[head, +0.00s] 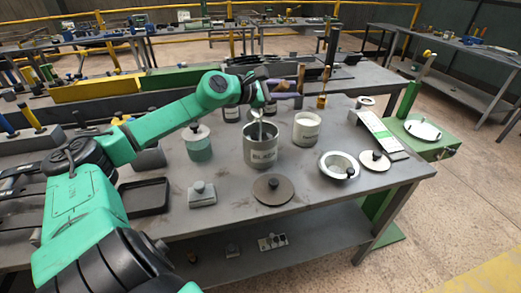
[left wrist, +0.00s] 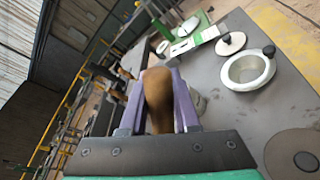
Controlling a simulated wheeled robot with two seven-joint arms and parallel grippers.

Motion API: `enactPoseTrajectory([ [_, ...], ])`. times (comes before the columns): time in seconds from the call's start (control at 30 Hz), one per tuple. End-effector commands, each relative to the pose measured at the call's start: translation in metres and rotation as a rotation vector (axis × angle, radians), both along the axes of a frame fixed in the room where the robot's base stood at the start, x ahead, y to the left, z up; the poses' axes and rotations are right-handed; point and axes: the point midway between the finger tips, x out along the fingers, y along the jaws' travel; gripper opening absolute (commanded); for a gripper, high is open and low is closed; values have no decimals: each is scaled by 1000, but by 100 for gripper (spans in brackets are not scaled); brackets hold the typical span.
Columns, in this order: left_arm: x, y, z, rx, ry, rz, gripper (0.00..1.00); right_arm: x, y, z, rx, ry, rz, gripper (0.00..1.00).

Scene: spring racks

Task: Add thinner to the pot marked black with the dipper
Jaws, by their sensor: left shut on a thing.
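The grey pot marked BLACK (head: 264,157) stands open in the middle of the table. My left gripper (head: 284,89) is above it, shut on the brown handle of the dipper, and the handle shows between the purple fingers in the left wrist view (left wrist: 158,100). The metal shank of the dipper (head: 257,128) runs down into the mouth of the pot; its cup is hidden inside or against the rim. I cannot tell whether the cup holds liquid. An open whitish pot (head: 306,129) with a small unreadable label stands to the right. My right gripper is not in view.
A white-and-green lidded jar (head: 199,143) stands left of the pot. A round lid (head: 273,190) lies in front. A white round dish (head: 339,166) and a knobbed lid (head: 374,161) lie right. A black tray (head: 144,197) is at left. Small jars (head: 231,113) stand behind.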

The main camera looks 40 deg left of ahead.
Motion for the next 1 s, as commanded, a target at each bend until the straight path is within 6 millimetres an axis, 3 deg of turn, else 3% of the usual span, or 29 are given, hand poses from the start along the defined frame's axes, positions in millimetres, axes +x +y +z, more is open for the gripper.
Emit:
enactPoseTrajectory([
  [1.0,-1,-14,-12,139,-13,1,0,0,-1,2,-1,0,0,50],
])
